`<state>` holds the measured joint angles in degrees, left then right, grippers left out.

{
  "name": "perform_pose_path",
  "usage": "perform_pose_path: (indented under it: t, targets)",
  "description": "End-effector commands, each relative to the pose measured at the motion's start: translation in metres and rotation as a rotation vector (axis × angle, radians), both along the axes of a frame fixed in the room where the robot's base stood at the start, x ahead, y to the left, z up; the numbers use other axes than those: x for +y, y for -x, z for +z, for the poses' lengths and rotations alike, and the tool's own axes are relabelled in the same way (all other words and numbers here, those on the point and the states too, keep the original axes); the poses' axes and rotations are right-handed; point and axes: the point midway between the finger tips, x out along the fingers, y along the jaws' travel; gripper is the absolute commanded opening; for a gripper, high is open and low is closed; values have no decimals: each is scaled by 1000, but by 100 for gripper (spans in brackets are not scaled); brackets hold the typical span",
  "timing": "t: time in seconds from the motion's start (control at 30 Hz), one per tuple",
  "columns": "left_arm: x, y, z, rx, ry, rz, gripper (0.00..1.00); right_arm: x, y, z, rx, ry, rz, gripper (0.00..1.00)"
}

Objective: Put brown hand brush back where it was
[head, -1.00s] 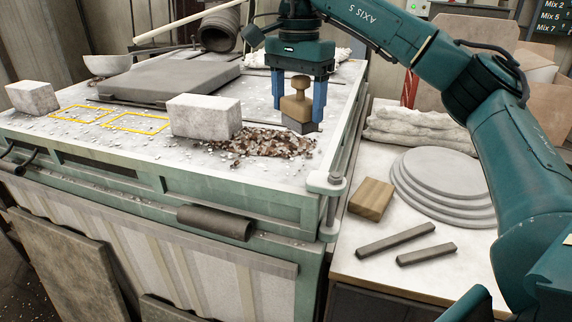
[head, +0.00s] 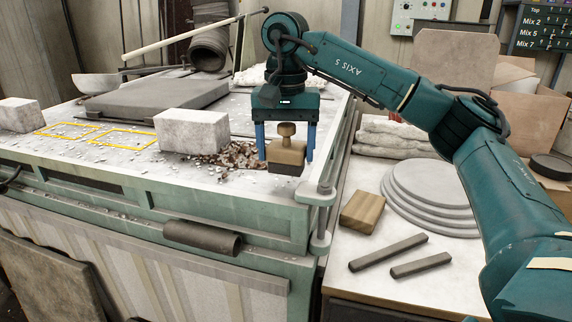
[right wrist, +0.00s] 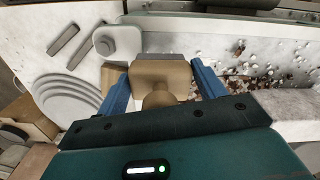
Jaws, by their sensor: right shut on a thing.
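The brown hand brush (head: 287,150) has a wooden body, a round knob on top and dark bristles below. My right gripper (head: 286,156) is shut on it, with one blue finger on each side. The brush is upright, over the front right corner of the workbench (head: 237,188); I cannot tell whether its bristles touch the top. In the right wrist view the brush (right wrist: 165,77) sits between the blue fingers. My left gripper is not in view.
Brown and white chips (head: 235,156) lie behind and left of the brush. A white block (head: 193,131) stands left of them. A clamp post (head: 323,215) rises at the bench corner. The right table holds a wooden block (head: 362,211), two dark bars (head: 388,252) and stacked discs (head: 432,187).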

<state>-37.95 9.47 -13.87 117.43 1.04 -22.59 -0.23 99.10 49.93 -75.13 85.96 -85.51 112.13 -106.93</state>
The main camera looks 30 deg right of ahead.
Motion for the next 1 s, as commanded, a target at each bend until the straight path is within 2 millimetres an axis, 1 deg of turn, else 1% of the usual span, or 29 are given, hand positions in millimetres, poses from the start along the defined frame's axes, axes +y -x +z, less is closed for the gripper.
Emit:
perform_pose_path:
  t: [0.1, 0.23, 0.47, 0.6, 0.63, 0.87, 0.9, 1.0]
  targets:
    - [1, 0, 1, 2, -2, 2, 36, -1, 1, -16, 3, 1, -2, 44]
    - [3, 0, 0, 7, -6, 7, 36, -1, 0, -32, 1, 0, -3, 44]
    - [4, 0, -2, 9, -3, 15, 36, 0, 0, -33, -1, -1, -3, 44]
    - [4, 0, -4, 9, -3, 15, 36, 0, 0, -37, 0, 0, -2, 44]
    - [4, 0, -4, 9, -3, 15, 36, 0, 0, -37, 0, 0, -2, 70]
    - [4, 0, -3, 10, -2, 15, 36, 0, 0, -36, 0, 0, -2, 89]
    - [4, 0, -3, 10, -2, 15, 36, 0, 0, -36, 0, 0, -2, 91]
    - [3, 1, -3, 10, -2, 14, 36, 0, 0, -36, 0, 0, -2, 91]
